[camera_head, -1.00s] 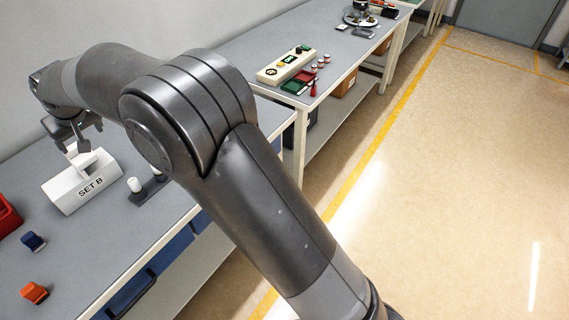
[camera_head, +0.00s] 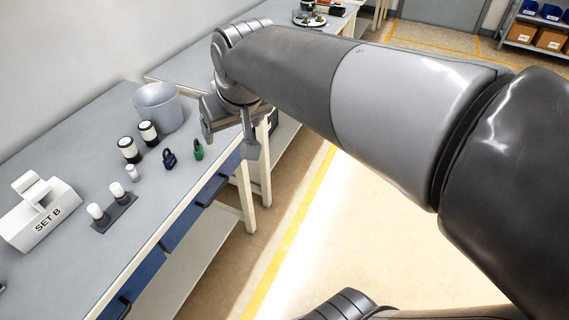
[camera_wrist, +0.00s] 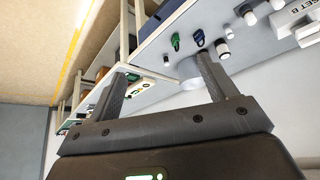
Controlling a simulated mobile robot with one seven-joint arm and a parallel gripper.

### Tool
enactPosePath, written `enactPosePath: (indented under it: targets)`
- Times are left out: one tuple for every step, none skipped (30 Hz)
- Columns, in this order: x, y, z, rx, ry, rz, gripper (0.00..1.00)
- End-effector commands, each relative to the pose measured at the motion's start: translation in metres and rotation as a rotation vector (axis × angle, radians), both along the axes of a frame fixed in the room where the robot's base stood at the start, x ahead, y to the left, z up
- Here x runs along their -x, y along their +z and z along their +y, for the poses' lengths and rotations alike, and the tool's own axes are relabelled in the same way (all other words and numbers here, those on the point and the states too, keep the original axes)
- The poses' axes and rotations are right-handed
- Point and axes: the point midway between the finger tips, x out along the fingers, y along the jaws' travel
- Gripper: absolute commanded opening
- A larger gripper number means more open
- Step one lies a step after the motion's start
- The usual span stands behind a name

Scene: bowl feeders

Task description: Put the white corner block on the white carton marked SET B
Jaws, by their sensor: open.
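The white carton marked SET B (camera_head: 45,222) stands on the grey bench at the left of the head view. The white corner block (camera_head: 30,187) sits on top of the carton and looks slightly tilted. In the wrist view the carton (camera_wrist: 284,16) is at the upper right corner, with a white piece at its edge that looks like the block (camera_wrist: 308,34). My gripper (camera_head: 231,138) is well to the right of the carton, near the bench's front edge. It is open, with nothing between its fingers, as the wrist view (camera_wrist: 165,80) also shows.
A grey bowl feeder (camera_head: 158,108), two black-and-white cylinders (camera_head: 129,150), a blue padlock (camera_head: 169,160) and a green padlock (camera_head: 198,150) stand between carton and gripper. A dark holder with white-topped pegs (camera_head: 114,213) stands right of the carton. The aisle floor is clear.

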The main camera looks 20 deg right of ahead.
Motion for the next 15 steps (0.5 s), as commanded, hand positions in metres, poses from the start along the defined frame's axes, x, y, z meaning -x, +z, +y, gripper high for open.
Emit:
enactPosePath:
  targets:
    - [0.020, -0.004, -0.017, 0.000, -0.034, -0.003, 0.78]
    - [0.030, -0.008, -0.025, 0.000, -0.051, -0.002, 0.78]
    - [0.043, -0.013, -0.034, 0.001, -0.073, -0.002, 0.78]
    - [0.053, -0.017, -0.041, 0.001, -0.088, -0.002, 0.78]
    - [0.062, -0.021, -0.046, 0.001, -0.104, -0.001, 0.78]
    - [0.073, -0.027, -0.053, 0.002, -0.123, 0.000, 0.78]
    - [0.081, -0.031, -0.057, 0.001, -0.134, 0.001, 0.78]
    - [0.088, -0.034, -0.061, 0.002, -0.146, 0.002, 0.78]
    - [0.096, -0.039, -0.065, 0.002, -0.159, 0.003, 0.78]
    - [0.101, -0.042, -0.068, 0.002, -0.167, 0.004, 0.78]
    - [0.105, -0.044, -0.070, 0.002, -0.175, 0.004, 0.78]
    - [0.110, -0.048, -0.072, 0.002, -0.182, 0.005, 0.78]
    - [0.112, -0.049, -0.073, 0.003, -0.185, 0.005, 0.78]
    - [0.115, -0.050, -0.074, 0.003, -0.189, 0.005, 0.78]
    - [0.116, -0.052, -0.074, 0.003, -0.192, 0.006, 0.78]
